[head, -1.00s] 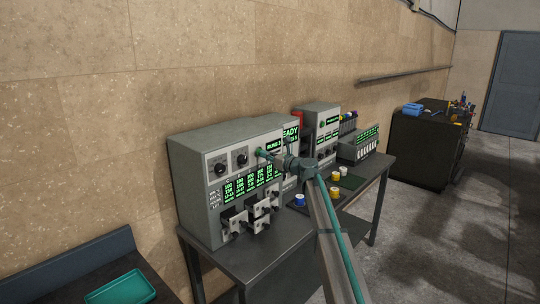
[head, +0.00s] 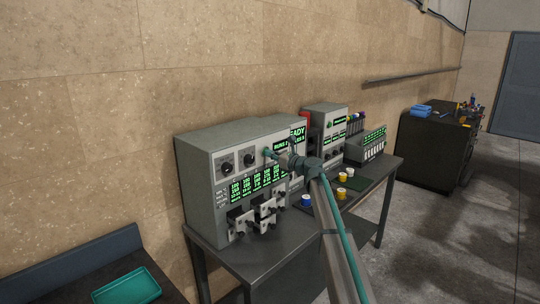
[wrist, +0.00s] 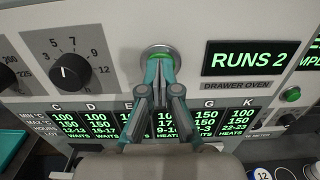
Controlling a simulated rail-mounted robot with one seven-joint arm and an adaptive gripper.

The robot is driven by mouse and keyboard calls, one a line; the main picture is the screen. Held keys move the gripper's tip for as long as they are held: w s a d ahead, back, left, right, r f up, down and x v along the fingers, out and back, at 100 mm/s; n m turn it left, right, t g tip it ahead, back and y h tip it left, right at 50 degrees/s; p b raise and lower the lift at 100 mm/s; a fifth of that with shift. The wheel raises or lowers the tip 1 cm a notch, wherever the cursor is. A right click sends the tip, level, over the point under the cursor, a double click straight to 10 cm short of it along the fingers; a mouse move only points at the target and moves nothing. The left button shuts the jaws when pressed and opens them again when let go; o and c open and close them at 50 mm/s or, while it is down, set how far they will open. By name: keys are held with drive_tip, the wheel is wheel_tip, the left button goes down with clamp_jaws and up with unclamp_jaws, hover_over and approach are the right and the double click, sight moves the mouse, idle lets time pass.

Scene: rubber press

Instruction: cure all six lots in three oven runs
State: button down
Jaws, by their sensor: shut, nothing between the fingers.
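The drawer oven (head: 196,195) is a grey cabinet on the bench. It has knobs (wrist: 70,72), green lot readouts (head: 258,182) and several small drawers with handles (head: 240,224) low on its front. Its display (wrist: 248,58) reads "RUNS 2" in the wrist view. My gripper (wrist: 160,60) is shut and empty, its fingertips at a round green-lit button (wrist: 160,50) with a metal ring, covering part of it. The tips appear to touch the button. Several small cups with blue (head: 306,200), yellow (head: 342,177) and white tops stand on the bench right of the oven.
A second instrument (head: 325,124) and a rack unit (head: 366,146) stand farther along the bench. A teal tray (head: 126,287) lies on a dark table at the lower left. A black cabinet (head: 434,150) stands beyond. The floor at right is clear.

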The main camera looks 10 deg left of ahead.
drive_tip(key=b+v, duration=0.3)
drive_tip(key=v, duration=1)
drive_tip(key=shift+s+d, duration=0.2)
drive_tip(key=shift+s, duration=0.05)
